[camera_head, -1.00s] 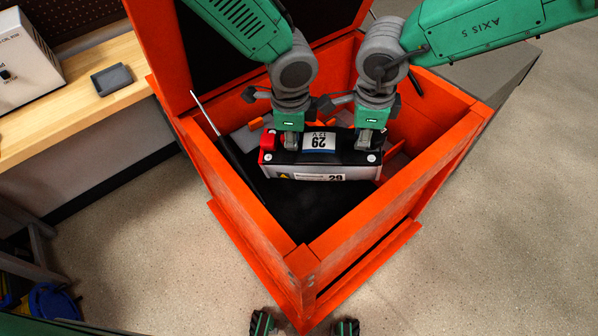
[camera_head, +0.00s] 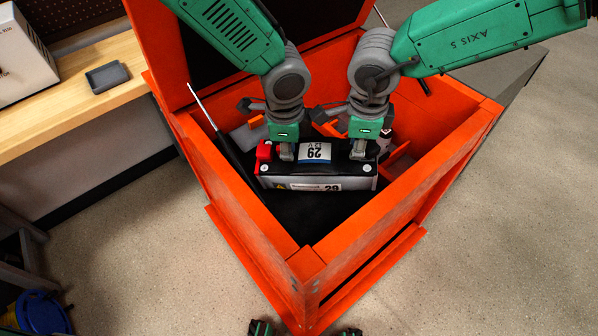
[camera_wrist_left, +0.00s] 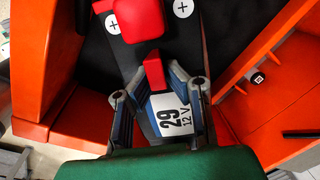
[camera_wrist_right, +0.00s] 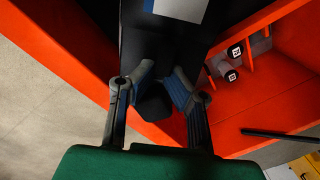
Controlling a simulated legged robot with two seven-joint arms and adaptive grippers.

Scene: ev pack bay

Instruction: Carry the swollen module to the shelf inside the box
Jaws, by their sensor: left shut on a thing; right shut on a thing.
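The module (camera_head: 283,184) is a black and grey block with a red cap on its left end and a "29 12 V" label on top. It is inside the open orange box (camera_head: 345,247), over the dark floor (camera_head: 300,217); whether it touches the floor I cannot tell. My left gripper (camera_head: 286,153) is shut on its top near the red cap. My right gripper (camera_head: 360,151) is shut on its top at the right end. The left wrist view shows the label (camera_wrist_left: 170,115) between the fingers; the right wrist view shows a dark knob (camera_wrist_right: 153,108). No swelling is evident.
Orange dividers (camera_head: 402,156) and small items lie in the box right of the module. The raised lid (camera_head: 160,55) stands behind.

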